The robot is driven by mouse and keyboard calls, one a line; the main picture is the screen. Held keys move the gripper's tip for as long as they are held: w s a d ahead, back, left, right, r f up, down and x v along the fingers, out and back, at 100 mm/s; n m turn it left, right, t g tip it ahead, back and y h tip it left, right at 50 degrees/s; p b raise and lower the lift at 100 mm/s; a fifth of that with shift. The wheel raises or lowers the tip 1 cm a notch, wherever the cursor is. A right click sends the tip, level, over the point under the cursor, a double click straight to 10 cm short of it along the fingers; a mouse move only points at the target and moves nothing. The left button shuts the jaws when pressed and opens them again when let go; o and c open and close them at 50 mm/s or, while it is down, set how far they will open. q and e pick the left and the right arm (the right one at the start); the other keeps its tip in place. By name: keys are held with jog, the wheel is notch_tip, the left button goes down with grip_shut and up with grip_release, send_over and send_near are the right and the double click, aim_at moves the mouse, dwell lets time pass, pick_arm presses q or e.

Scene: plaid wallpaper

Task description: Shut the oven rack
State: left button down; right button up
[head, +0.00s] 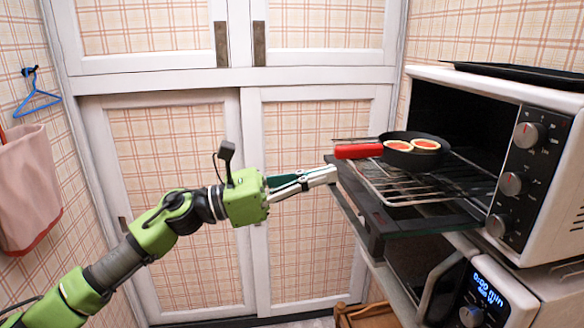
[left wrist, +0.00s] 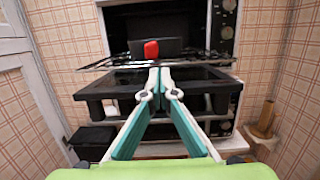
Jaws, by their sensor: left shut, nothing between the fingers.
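The oven rack (head: 388,190) is a wire grid pulled partway out of the white toaster oven (head: 558,170) at the right of the head view. Its front edge also shows in the left wrist view (left wrist: 105,63). The oven door (head: 374,238) is folded down below the rack. A black pan (head: 440,160) with a red handle (head: 358,151) stands on the rack, with two round food pieces in it. My left gripper (head: 334,172) is shut and empty, with its tips close to the rack's front; contact is unclear. My right gripper is not in view.
A dark tray (head: 520,73) lies on top of the oven. A microwave (head: 490,300) with a lit display is below. Closed cabinet doors (head: 165,165) stand behind my arm. A wooden item (head: 365,315) is at the bottom. A pink bag (head: 28,185) and blue hanger (head: 36,95) hang on the left wall.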

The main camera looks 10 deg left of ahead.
pick_arm(q)
jog(key=p+x, duration=0.1)
jog(key=x, duration=0.2)
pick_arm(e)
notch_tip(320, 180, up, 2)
